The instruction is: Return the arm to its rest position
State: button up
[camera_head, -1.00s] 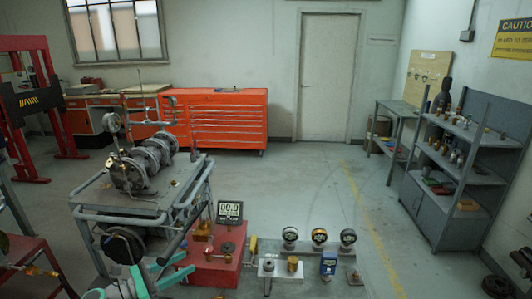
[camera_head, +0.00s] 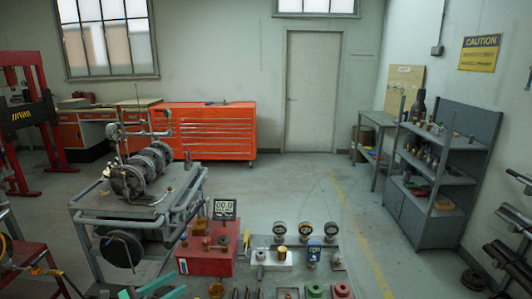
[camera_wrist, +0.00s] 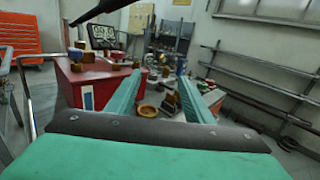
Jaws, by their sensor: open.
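My gripper (camera_wrist: 162,97) shows in the wrist view as two long green fingers spread apart, with nothing held between them. In the head view only a bit of green arm (camera_head: 165,293) shows at the bottom edge, left of centre. The wrist view looks past the fingers at a red box (camera_wrist: 92,88) on the left and small brass-coloured parts beyond. A gate valve is not clearly told apart among the fittings; a flanged pipe assembly (camera_head: 140,172) sits on a grey cart.
The grey cart (camera_head: 110,213) stands left of the red box (camera_head: 205,262) with a digital gauge (camera_head: 224,209). Gauges (camera_head: 305,230) and small fittings stand to its right. An orange tool cabinet (camera_head: 210,130) and grey shelves (camera_head: 445,190) line the room. The floor before the door is clear.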

jog(key=d+n+t+h, duration=0.3)
jog(key=d+n+t, duration=0.35)
jog(key=d, duration=1.55)
jog(key=s+d+f+n+t+y, duration=0.3)
jog(key=s+d+n+t+y, duration=0.5)
jog(key=n, duration=0.9)
jog(key=s+d+f+n+g+y, duration=0.2)
jog(key=s+n+y, duration=0.1)
jog(key=s+n, duration=0.4)
jog(key=s+d+f+n+g+y, duration=0.1)
jog(key=s+f+n+g+y, duration=0.2)
jog(key=s, duration=0.6)
jog(key=s+d+f+n+g+y, duration=0.1)
jog(key=s+d+f+n+y, duration=0.1)
jog(key=s+n+y, duration=0.4)
jog(key=s+a+r+n+g+h, duration=0.1)
jog(key=s+a+n+g, duration=0.1)
jog(key=s, duration=0.8)
jog(key=s+a+r+n+g+h, duration=0.1)
jog(key=s+a+n+g+h, duration=0.1)
jog(key=s, duration=0.8)
jog(key=shift+s+a+n+g, duration=0.2)
jog(key=shift+a+n+g, duration=0.4)
jog(key=shift+n+g, duration=0.25)
jog(key=shift+r, duration=0.1)
